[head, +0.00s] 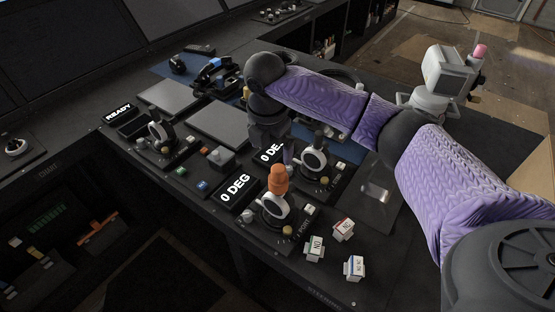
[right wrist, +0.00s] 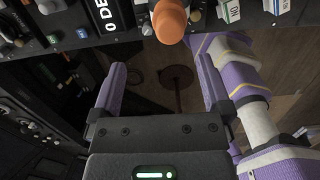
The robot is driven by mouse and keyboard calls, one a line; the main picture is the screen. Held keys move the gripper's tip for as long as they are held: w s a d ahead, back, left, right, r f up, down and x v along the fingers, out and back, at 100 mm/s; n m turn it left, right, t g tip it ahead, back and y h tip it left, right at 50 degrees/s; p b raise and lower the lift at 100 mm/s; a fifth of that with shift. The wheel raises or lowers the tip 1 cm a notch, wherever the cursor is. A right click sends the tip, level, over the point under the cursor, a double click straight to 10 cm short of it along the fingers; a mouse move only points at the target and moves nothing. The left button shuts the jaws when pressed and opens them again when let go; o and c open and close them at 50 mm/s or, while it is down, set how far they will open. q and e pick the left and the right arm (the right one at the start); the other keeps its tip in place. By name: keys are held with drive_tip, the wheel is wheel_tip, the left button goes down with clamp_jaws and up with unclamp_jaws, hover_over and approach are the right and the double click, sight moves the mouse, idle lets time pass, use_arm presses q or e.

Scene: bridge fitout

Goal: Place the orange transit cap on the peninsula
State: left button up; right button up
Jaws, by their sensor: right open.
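The orange transit cap (head: 279,178) sits upright on a white-ringed control lever (head: 273,204) near the front edge of the console. It also shows at the top of the right wrist view (right wrist: 171,20), beyond my fingertips. My left gripper is not in view. I cannot tell for sure which surface is the peninsula; a dark counter (head: 512,158) extends at the right behind my arm.
Several small labelled blocks (head: 343,230) stand at the console's front right. A display reading 0 DEG (head: 236,187) is left of the cap. A second white-ringed lever (head: 314,160) stands behind it. A white device (head: 448,72) stands on the far counter.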

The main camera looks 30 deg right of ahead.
sight(279, 168)
drive_tip(key=f, duration=0.3)
drive_tip(key=d+f+b, duration=0.1)
drive_tip(key=f, duration=0.1)
drive_tip(key=f+b, duration=0.1)
drive_tip(key=f, duration=0.2)
drive_tip(key=shift+s+d+f, duration=0.25)
drive_tip(key=shift+s+f, duration=0.05)
drive_tip(key=shift+f+b, duration=0.3)
drive_tip(key=shift+f, duration=0.15)
drive_tip(key=shift+r, duration=0.1)
drive_tip(key=shift+c, duration=0.4)
drive_tip(key=c, duration=1.2)
clamp_jaws()
drive_tip(key=shift+r, duration=0.1)
